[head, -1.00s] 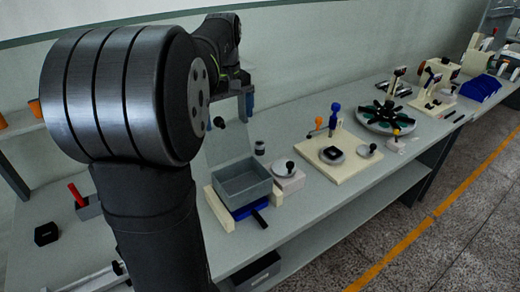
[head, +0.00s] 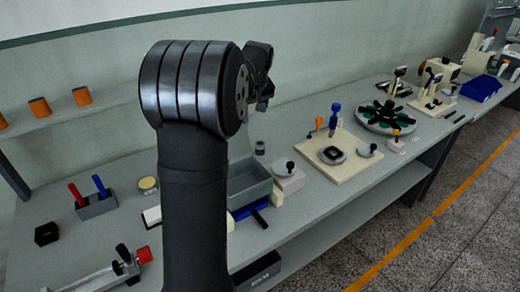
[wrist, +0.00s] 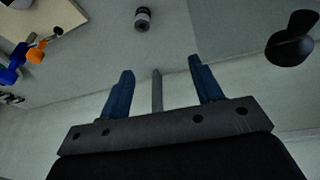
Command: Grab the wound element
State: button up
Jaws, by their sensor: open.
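I cannot tell for sure which thing is the wound element. A small dark cylinder with a pale band (head: 260,148) stands on the bench behind the grey bin; it also shows at the top of the wrist view (wrist: 142,18). A black square piece (head: 332,154) sits on a round grey holder on the cream board. My gripper (wrist: 161,65) is open, with two blue fingers apart and nothing held. A grey rod shows between the fingers. The banded cylinder appears beyond the fingertips, apart from them. In the head view my arm hides part of the bin.
The grey bin (head: 248,186) and a white block with a black knob (head: 288,178) stand near the cylinder. The cream board (head: 345,172) carries upright blue and orange handles. A round turntable (head: 386,118) lies farther right. Orange cylinders (head: 39,107) stand on the left shelf.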

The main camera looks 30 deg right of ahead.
jog(key=m, duration=0.2)
send_near(260, 144)
jog(key=x, duration=0.5)
jog(key=shift+s+d+f, duration=0.1)
jog(key=shift+f, duration=0.15)
jog(key=shift+x, duration=2.9)
jog(key=shift+r, duration=0.1)
jog(key=shift+c, duration=0.5)
jog(key=c, duration=1)
